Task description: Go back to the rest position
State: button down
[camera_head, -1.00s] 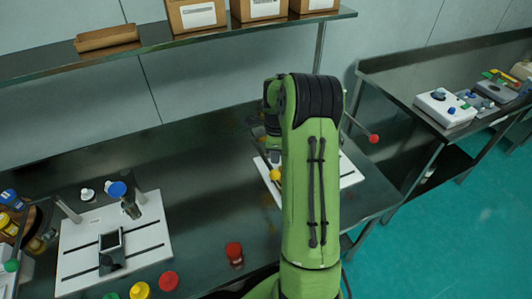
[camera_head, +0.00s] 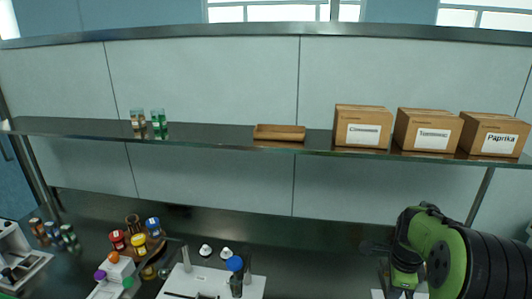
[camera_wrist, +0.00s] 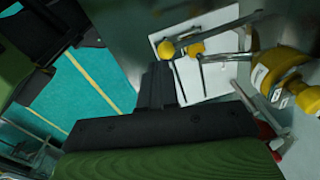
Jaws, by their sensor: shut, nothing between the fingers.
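My gripper (camera_wrist: 160,84) shows in the wrist view as dark fingers closed together, with nothing between them. It hangs above the floor and bench edge, close to a white board (camera_wrist: 207,72) with a yellow knob (camera_wrist: 195,48) on a metal rod. In the head view my green and black arm is folded at the lower right, below the boxes on the shelf. The fingertips cannot be made out there.
A metal shelf (camera_head: 215,137) crosses the head view, holding labelled cardboard boxes (camera_head: 362,127), a shallow tray (camera_head: 279,133) and small bottles. Several coloured-lid jars (camera_head: 139,242) stand on the bench at lower left.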

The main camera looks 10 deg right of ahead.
jog(key=s+a+r+n+t+h, duration=0.1)
jog(key=s+a+r+n, duration=0.3)
jog(key=a+r+n, duration=0.25)
jog(key=s+a+r+n+t, duration=0.2)
jog(key=s+a+r+n, duration=0.35)
jog(key=a, duration=0.25)
jog(key=s+a+n+t+y, duration=0.1)
jog(key=s+a+n+t, duration=0.1)
jog(key=s+a+n, duration=0.5)
jog(key=s+n, duration=0.3)
jog(key=n, duration=0.1)
jog(key=shift+s+a+r+y, duration=0.2)
jog(key=shift+s+r+y, duration=0.1)
jog(key=shift+s+r, duration=0.1)
jog(key=shift+w, duration=0.1)
